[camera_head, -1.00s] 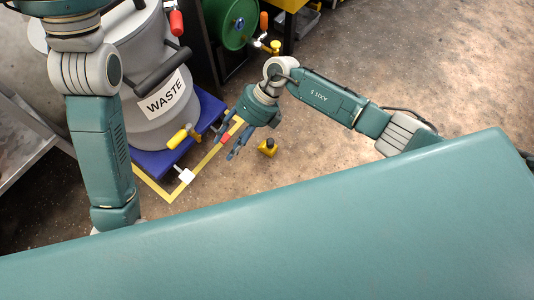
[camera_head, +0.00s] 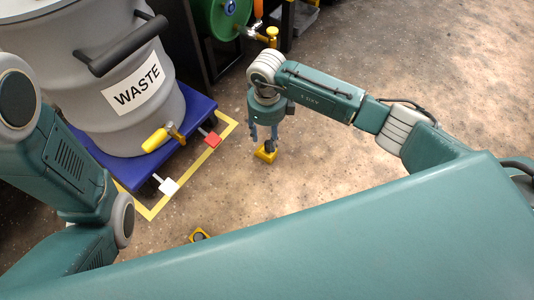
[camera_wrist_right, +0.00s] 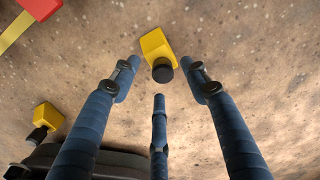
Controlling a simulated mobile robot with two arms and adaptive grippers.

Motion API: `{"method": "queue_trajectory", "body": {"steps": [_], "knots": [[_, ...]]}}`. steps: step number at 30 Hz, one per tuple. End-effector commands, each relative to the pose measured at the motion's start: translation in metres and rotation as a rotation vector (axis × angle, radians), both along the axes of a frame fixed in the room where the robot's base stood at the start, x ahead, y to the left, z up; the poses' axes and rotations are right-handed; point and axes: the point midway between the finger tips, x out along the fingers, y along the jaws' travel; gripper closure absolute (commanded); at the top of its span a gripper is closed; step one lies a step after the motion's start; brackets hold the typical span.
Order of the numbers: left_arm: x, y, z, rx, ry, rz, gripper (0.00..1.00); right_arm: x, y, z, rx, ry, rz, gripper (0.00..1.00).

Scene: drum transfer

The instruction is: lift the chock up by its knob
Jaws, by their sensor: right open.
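A yellow chock (camera_head: 263,156) with a dark round knob (camera_head: 270,145) sits on the floor right of the taped corner. My right gripper (camera_head: 264,138) points down over this chock. In the right wrist view its fingers are spread, with the yellow block (camera_wrist_right: 155,43) and black knob (camera_wrist_right: 162,73) beyond the fingertips and nothing held. A second yellow chock (camera_head: 199,235) with a dark knob lies nearer my body, partly cut off by my teal body; it also shows at the left of the wrist view (camera_wrist_right: 48,116). My left gripper is not seen; only its arm shows.
A grey WASTE drum (camera_head: 120,110) stands on a blue dolly (camera_head: 195,108) with a red pedal (camera_head: 211,139) and a white pedal (camera_head: 168,186). Yellow tape (camera_head: 150,212) edges it. A green drum (camera_head: 215,15) is behind. Floor to the right is clear.

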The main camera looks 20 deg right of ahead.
Motion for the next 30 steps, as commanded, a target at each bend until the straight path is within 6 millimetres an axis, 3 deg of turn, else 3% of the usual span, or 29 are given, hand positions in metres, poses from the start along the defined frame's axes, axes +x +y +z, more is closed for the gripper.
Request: {"method": "queue_trajectory", "body": {"steps": [5,13,23,30], "knots": [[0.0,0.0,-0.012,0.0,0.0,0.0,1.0,0.0,0.0,-0.012,0.001,0.0,0.0,0.54],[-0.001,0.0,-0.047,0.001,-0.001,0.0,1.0,-0.002,-0.002,-0.047,0.003,0.001,0.0,0.54],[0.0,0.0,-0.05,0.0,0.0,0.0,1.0,-0.001,-0.002,-0.051,0.002,-0.001,0.0,0.54],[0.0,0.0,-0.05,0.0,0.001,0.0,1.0,-0.001,-0.002,-0.051,0.002,-0.001,0.0,1.0]]}}
